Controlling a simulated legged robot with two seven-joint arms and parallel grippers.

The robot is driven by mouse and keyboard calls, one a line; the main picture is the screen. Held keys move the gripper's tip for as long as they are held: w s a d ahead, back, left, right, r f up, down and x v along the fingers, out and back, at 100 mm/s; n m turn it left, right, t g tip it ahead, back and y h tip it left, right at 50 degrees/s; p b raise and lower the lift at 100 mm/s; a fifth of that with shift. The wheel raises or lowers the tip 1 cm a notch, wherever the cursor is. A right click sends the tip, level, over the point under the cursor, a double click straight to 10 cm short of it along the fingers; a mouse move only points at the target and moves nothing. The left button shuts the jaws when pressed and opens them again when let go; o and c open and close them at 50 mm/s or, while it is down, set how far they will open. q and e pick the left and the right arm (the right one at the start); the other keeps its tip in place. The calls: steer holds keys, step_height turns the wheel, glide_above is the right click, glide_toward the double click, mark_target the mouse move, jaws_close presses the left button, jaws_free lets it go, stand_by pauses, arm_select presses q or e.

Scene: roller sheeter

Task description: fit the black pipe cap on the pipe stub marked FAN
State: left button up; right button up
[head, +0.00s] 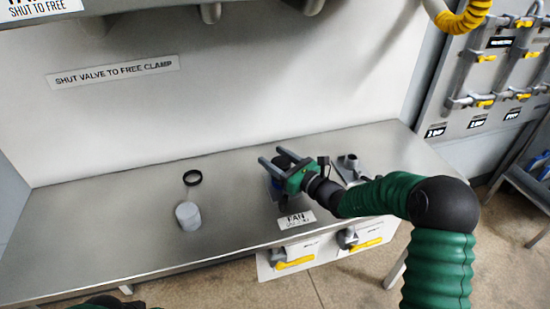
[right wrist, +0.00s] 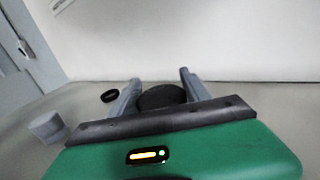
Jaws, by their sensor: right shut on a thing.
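The black pipe cap (head: 285,159) is a dark round piece between the fingers of my right gripper (head: 273,157). The right wrist view shows the cap (right wrist: 162,97) between the two grey fingers, and the gripper (right wrist: 158,76) is shut on it. The white FAN label (head: 296,220) is on the front part of the bench, just below the gripper in the head view. The FAN pipe stub cannot be made out; the gripper and wrist cover the area behind the label. My left gripper's jaws are not in view.
A black ring (head: 192,177) and a grey cylinder (head: 188,216) stand on the metal bench (head: 110,205) to the left. A grey pipe fitting (head: 350,162) is right of my gripper. Yellow-handled valves (head: 295,263) are below the front edge. The bench's left part is mostly clear.

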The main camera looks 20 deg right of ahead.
steer(key=shift+f, duration=0.4)
steer(key=shift+f+b, duration=0.25)
steer(key=shift+b, duration=0.15)
steer(key=o, duration=1.5)
steer(key=p+v, duration=0.1)
steer(key=v, duration=1.6)
steer(key=shift+w, duration=0.1)
